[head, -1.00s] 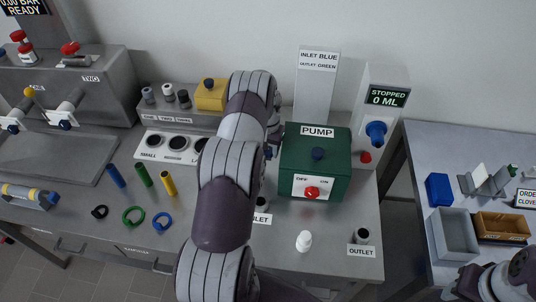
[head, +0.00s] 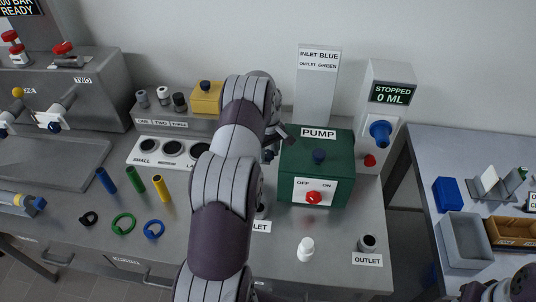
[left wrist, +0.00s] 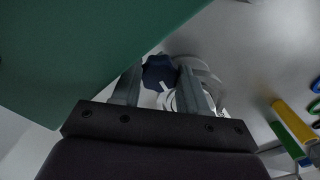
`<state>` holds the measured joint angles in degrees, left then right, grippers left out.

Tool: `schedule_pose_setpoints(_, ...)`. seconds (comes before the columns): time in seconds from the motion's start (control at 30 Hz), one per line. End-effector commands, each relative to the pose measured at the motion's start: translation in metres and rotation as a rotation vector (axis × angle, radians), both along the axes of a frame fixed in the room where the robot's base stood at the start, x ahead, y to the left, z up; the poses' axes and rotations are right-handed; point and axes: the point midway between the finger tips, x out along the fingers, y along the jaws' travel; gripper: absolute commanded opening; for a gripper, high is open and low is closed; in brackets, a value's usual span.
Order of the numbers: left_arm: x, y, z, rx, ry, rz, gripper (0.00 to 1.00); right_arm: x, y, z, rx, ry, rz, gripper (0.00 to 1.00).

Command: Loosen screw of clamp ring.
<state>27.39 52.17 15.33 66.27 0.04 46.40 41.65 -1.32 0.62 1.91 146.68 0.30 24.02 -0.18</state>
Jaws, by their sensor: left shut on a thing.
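My left gripper (left wrist: 158,88) is low beside the left side of the green pump box (head: 317,165). In the left wrist view its two fingers stand on either side of a dark blue screw knob (left wrist: 158,70), and it is shut on it. A pale, clear-looking ring or pipe part (left wrist: 198,75) lies right behind and beside the knob, partly hidden by a finger. In the head view my left arm hides most of the clamp ring and screw. My right gripper is not in view; only a bit of my right arm shows at the bottom right.
The pump's red switch (head: 313,198) faces front. A white bottle-like piece (head: 306,249) and the outlet port (head: 367,243) are in front. Coloured tubes (head: 135,180) and rings (head: 123,222) lie at left. The display (head: 392,93) reads STOPPED 0 ML.

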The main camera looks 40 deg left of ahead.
Motion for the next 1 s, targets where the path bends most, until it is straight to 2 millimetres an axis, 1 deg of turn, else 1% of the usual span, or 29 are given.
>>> schedule_pose_setpoints(0.03, 0.0050, 0.0036, 0.0046, 0.010, -0.018, 0.029, 0.13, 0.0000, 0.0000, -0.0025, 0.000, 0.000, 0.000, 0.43)
schedule_pose_setpoints(0.2, 0.0051, 0.0036, 0.0056, 0.010, -0.019, 0.120, 0.13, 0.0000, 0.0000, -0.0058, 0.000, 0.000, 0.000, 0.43)
schedule_pose_setpoints(0.4, 0.0050, 0.0036, 0.0060, 0.009, -0.018, 0.184, 0.13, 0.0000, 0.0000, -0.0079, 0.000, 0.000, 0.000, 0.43)
schedule_pose_setpoints(0.97, 0.0051, 0.0038, 0.0066, 0.009, -0.018, 0.212, 0.13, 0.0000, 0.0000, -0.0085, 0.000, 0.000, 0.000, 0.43)
schedule_pose_setpoints(1.0, 0.0051, 0.0038, 0.0066, 0.009, -0.018, 0.212, 0.50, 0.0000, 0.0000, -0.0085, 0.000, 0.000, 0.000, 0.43)
